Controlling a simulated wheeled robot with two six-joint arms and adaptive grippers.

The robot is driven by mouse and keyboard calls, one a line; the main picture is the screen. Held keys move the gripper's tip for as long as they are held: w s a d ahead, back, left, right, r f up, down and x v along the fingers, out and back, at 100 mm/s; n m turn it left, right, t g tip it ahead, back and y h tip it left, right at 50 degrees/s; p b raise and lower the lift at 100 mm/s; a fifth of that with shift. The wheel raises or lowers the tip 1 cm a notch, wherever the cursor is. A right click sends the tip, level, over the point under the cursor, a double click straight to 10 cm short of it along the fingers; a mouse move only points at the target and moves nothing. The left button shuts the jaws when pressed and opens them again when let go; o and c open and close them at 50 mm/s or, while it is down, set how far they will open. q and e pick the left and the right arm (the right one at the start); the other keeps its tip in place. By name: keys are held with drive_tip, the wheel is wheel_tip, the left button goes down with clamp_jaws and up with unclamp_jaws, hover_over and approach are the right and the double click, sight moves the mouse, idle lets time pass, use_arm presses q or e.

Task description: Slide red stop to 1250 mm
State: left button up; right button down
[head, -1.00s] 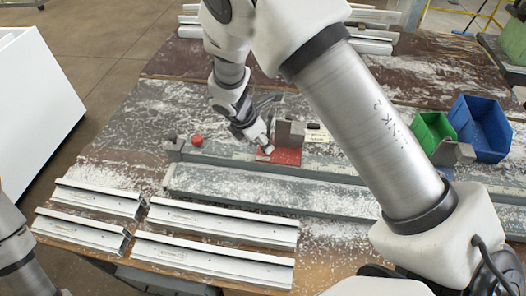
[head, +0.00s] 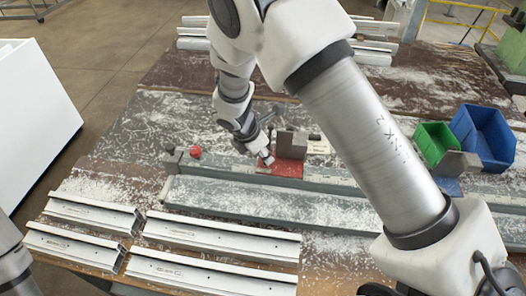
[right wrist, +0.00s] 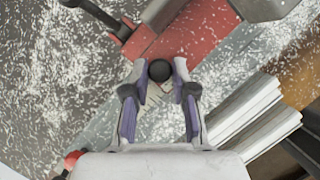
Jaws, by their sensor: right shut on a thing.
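The red stop (head: 284,170) sits on the long grey rail (head: 330,179), with an upright grey block on it and a dark lever beside it. Its red plate (right wrist: 195,32) and the dark lever (right wrist: 98,15) also show in the right wrist view. My right gripper (head: 266,160) is at the stop's left end. In the right wrist view my right gripper (right wrist: 160,69) has its fingertips shut on a round black knob (right wrist: 159,71) at the plate's edge. The scale marks are too small to read. Only a link of my left arm shows; its gripper is out of view.
A red ball knob (head: 195,152) is at the rail's left end. A blue stop with a grey block (head: 456,163) is farther right, near a green bin (head: 433,140) and a blue bin (head: 487,135). White profiles (head: 215,236) lie in front. White shavings cover the bench.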

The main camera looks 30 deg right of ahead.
drive_tip(key=c, duration=1.2)
unclamp_jaws()
drive_tip(key=shift+a+f, duration=0.1)
drive_tip(key=shift+f, duration=0.1)
drive_tip(key=shift+o, duration=1.2)
drive_tip(key=shift+w, duration=0.15)
drive_tip(key=v, duration=0.7)
drive_tip(key=shift+r, duration=0.2)
